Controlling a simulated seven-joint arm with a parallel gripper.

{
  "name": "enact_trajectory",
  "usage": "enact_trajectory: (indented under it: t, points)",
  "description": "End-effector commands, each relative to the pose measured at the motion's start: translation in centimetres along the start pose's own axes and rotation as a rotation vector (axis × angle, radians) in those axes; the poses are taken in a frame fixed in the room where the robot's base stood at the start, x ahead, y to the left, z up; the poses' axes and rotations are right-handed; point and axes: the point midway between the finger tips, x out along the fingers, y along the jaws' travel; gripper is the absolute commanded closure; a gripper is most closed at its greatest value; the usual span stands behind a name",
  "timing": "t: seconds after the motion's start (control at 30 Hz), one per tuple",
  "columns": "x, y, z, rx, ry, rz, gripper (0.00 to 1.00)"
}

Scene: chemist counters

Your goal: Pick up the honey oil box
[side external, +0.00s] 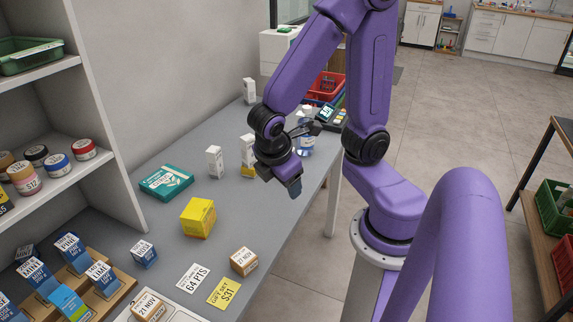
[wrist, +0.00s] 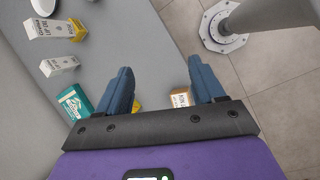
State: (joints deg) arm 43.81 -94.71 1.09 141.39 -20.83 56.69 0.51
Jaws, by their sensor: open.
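I cannot read a honey oil label on any box. Candidates on the grey counter include a yellow box (side external: 198,217), mostly hidden behind a finger in the wrist view, and a small yellow box (side external: 248,172) beside a tall white box (side external: 247,149). The small yellow one also shows in the wrist view (wrist: 77,29). Small blue-and-white boxes, some labelled MINT and LIME, stand in a wooden rack (side external: 122,287). My gripper (side external: 291,186) is open and empty above the counter's right edge; its blue fingers spread apart in the wrist view (wrist: 162,75).
A white box (side external: 214,162) and a teal box (side external: 166,183) stand near the wall. A brown carton (side external: 243,261), price cards (side external: 193,278) and a loose blue box (side external: 143,254) lie nearer. A shelf unit (side external: 109,140) bounds the left. A red basket (side external: 327,86) is farther back.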

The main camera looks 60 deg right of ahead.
Motion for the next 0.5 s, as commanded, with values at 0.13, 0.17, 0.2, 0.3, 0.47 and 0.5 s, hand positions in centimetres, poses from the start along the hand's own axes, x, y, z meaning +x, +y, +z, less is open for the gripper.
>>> enact_trajectory:
  t: [0.13,0.17,0.2,0.3,0.47,0.5]
  points:
    - [3.1,4.2,0.9,-0.063,-0.22,0.077,0.32]
    - [3.7,5.0,1.2,-0.079,-0.261,0.088,0.32]
    - [4.5,6.0,1.5,-0.103,-0.315,0.104,0.32]
    - [6.3,8.3,2.3,-0.173,-0.443,0.131,0.32]
    - [9.3,11.3,3.6,-0.304,-0.613,0.15,0.32]
    - [10.0,11.8,3.8,-0.335,-0.643,0.151,0.32]
